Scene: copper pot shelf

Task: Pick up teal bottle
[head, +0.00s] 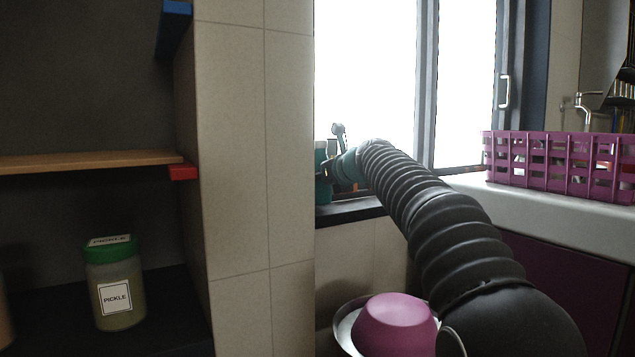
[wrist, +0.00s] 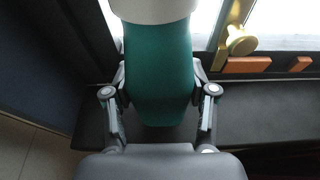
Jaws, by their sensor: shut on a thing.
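The teal bottle (wrist: 158,75) stands between the two fingers of my gripper (wrist: 160,115) in the wrist view, with a pale upper part at the top of the picture. The fingers are shut on its sides. In the head view the teal bottle (head: 321,176) shows only in part at the window sill, at the end of my arm. My gripper (head: 328,172) is small and mostly hidden there. I cannot tell whether the bottle touches the sill.
A dark sill (wrist: 262,108) runs below the window, with a gold object (wrist: 238,42) and brown blocks (wrist: 247,65) to the right. A purple basket (head: 560,163) stands on the white counter. A pickle jar (head: 115,285) sits on the left shelf. A pink bowl (head: 396,325) is below my arm.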

